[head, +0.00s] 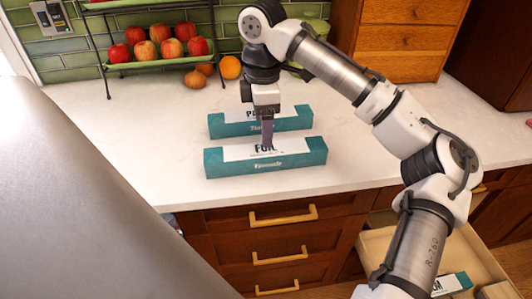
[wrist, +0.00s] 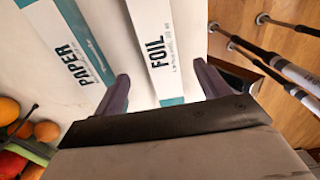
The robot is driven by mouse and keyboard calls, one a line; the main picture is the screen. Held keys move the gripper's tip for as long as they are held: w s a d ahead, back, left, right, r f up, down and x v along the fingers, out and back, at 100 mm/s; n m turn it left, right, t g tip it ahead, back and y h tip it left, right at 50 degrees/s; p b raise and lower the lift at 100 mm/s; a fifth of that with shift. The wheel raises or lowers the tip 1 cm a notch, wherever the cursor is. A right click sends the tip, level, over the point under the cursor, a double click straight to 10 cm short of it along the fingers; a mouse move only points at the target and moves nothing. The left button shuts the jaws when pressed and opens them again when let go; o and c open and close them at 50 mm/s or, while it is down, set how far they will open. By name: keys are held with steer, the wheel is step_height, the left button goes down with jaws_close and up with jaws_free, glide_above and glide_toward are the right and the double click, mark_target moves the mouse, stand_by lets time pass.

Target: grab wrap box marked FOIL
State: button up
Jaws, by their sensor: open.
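The wrap box marked FOIL (head: 290,162), teal with a white top, lies on the white counter near its front edge. In the wrist view the FOIL box (wrist: 158,55) runs between my two spread fingers, its label readable. My gripper (head: 267,142) points down over the middle of the FOIL box and is open; it also shows in the wrist view (wrist: 163,82). I cannot tell whether the fingertips reach below the box top. A similar box marked PAPER (head: 233,130) lies just behind, partly hidden by my gripper; it shows left in the wrist view (wrist: 62,62).
A rack of apples (head: 160,50) stands at the back left, with an orange (head: 230,67) beside it. A wooden drawer unit (head: 400,38) stands at the back right. An open drawer (head: 485,262) below holds another teal box (head: 450,285). The counter right of the boxes is clear.

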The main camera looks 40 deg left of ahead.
mark_target(266, 157)
steer(key=shift+w+d+f+p, duration=0.1)
steer(key=shift+f+p, duration=0.25)
steer(key=shift+f, duration=1.25)
steer(key=shift+w+d+f+p, duration=0.1)
steer(key=shift+f+p, duration=0.2)
steer(key=shift+f, duration=1.25)
steer(key=shift+c, duration=0.3)
steer(key=c, duration=1.1)
steer(key=shift+r, duration=0.1)
steer(key=shift+c, duration=0.2)
